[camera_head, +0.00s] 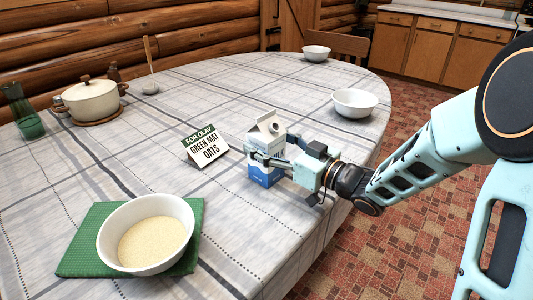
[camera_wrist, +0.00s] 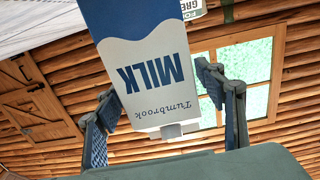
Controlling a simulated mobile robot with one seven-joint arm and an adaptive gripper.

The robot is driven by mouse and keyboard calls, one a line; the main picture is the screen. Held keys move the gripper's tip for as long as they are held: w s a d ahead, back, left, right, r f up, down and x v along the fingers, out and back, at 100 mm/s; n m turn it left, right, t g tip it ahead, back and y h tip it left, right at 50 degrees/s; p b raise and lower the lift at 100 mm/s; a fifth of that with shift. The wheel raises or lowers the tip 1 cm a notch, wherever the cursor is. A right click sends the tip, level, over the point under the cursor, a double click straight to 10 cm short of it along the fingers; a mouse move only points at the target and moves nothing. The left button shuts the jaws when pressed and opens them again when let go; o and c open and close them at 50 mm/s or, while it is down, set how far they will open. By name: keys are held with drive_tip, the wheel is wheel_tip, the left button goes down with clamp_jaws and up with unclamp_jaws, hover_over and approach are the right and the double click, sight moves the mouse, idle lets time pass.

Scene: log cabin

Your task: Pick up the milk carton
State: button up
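The milk carton (camera_head: 267,176) is white and blue with a gabled top and a round cap. It stands upright on the table in the head view. It shows upside down in the wrist view (camera_wrist: 150,75), with the word MILK on it. My gripper (camera_head: 265,150) is level with the carton's upper part, coming from the right. Its fingers are spread, one on each side of the carton. In the wrist view my gripper (camera_wrist: 160,92) shows a gap between the right finger and the carton; whether the left finger touches is unclear.
A folded oats sign (camera_head: 205,147) stands just left of the carton. A bowl of grain (camera_head: 118,238) rests on a green mat (camera_head: 75,260). A white bowl (camera_head: 354,103), a far bowl (camera_head: 316,53), a lidded pot (camera_head: 92,101) and a green glass vase (camera_head: 27,122) stand on the table (camera_head: 215,80).

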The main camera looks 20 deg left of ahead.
drive_tip(key=c, duration=1.4)
drive_tip(key=shift+r, duration=0.2)
